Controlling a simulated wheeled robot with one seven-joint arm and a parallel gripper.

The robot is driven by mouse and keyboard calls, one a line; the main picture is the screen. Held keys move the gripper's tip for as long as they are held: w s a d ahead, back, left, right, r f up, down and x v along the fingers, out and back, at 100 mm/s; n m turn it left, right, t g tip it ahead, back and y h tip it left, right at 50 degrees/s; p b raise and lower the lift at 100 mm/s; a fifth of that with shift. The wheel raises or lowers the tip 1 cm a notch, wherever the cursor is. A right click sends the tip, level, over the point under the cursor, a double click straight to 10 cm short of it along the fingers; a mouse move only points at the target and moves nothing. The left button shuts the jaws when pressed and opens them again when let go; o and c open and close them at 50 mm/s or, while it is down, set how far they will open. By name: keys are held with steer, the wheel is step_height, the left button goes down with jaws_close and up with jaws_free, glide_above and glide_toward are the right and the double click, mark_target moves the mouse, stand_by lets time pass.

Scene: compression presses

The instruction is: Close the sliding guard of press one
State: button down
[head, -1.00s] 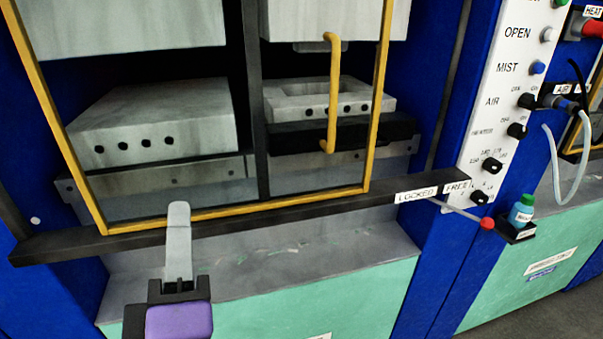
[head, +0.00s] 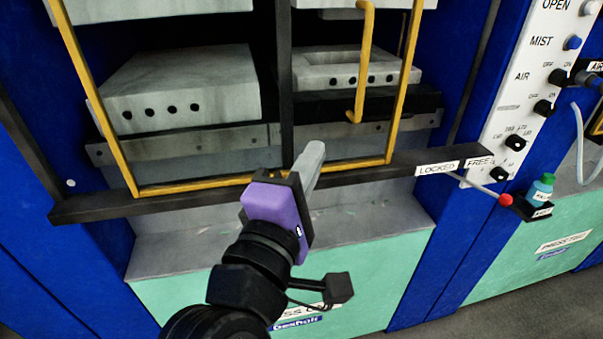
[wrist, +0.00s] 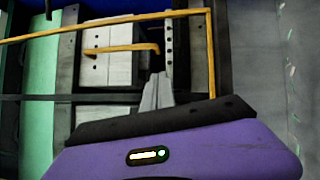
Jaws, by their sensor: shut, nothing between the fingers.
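The sliding guard is a yellow frame (head: 230,182) across the front of the press, with a yellow handle (head: 363,70) near its right side. Its bottom edge runs along a dark rail (head: 100,207). A lever with a red knob (head: 505,200) sits at the rail's right end, near the labels LOCKED (head: 437,168) and FREE (head: 479,162). My gripper (head: 316,148) is shut and empty, in front of the rail and lower left of the handle, apart from it. In the wrist view my fingers (wrist: 157,92) point toward the frame and the handle (wrist: 122,49).
Grey platens (head: 180,85) stand behind the guard. A white control panel (head: 530,75) with knobs is at the right. A green-capped bottle (head: 541,188) stands in a small dark holder beside the lever. A grey ledge (head: 380,215) and green lower panel (head: 385,275) lie below the rail.

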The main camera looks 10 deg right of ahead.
steer(key=shift+w+d+r+p, duration=0.25)
steer(key=shift+w+d, duration=0.25)
steer(key=shift+d, duration=0.45)
steer(key=shift+w+d+r+p, duration=0.2)
steer(key=shift+w+d, duration=0.3)
steer(key=shift+d, duration=0.4)
steer(key=shift+w+d+r+p, duration=0.2)
steer(key=shift+w+d, duration=0.3)
steer(key=shift+d, duration=0.45)
